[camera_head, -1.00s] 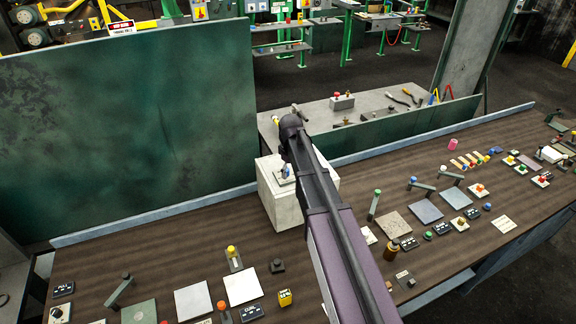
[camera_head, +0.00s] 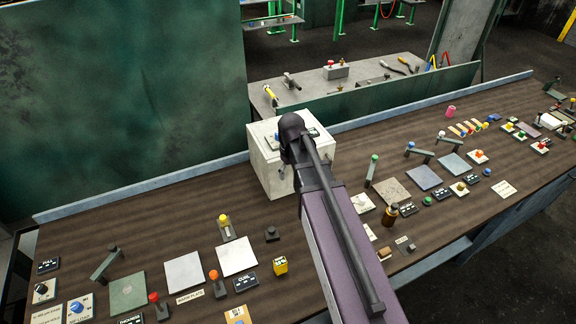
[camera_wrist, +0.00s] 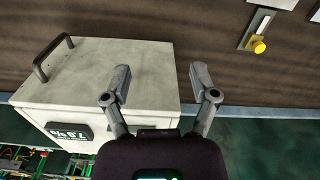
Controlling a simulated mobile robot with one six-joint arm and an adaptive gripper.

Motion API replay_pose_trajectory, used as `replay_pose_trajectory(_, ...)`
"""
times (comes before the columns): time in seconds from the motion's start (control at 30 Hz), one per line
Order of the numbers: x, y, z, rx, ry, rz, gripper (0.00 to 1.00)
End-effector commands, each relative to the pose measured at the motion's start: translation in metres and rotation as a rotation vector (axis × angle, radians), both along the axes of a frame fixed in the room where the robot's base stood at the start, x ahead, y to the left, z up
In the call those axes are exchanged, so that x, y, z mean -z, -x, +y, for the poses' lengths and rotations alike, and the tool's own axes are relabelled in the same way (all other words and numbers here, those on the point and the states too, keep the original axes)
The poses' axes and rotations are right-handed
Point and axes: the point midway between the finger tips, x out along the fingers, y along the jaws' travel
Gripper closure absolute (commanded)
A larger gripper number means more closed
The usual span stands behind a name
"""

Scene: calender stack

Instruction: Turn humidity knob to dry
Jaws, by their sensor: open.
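My gripper (camera_wrist: 158,74) is open and empty in the wrist view, its two grey fingers spread beside and partly over a pale box. In the head view my arm hides the gripper. The pale box (camera_wrist: 100,68) has a black handle and a dark display (camera_wrist: 68,134) with a percent reading, seen upside down. The same box (camera_head: 270,168) stands on the bench in the head view, partly hidden by my arm. A black knob (camera_head: 43,291) sits on a white plate at the far left. A blue knob (camera_head: 77,308) is beside it. I cannot confirm which is the humidity knob.
The brown bench (camera_head: 165,235) holds several plates, levers and buttons. A yellow-topped lever (camera_wrist: 257,46) is at the wrist view's upper right. A green panel (camera_head: 120,100) rises behind the bench's left part. A grey table (camera_head: 350,92) stands behind. Some bench left of the box is clear.

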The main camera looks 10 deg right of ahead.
Motion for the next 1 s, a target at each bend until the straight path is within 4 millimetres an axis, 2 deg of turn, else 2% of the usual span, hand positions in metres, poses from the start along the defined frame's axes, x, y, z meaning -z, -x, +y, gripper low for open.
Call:
replay_pose_trajectory(0.03, 0.009, 0.009, 0.000, 0.015, 0.000, 0.000, 0.24)
replay_pose_trajectory(0.7, 0.064, 0.079, 0.000, 0.227, 0.000, 0.000, 0.24)
replay_pose_trajectory(1.0, 0.078, 0.100, 0.000, 0.294, 0.000, 0.000, 0.24)
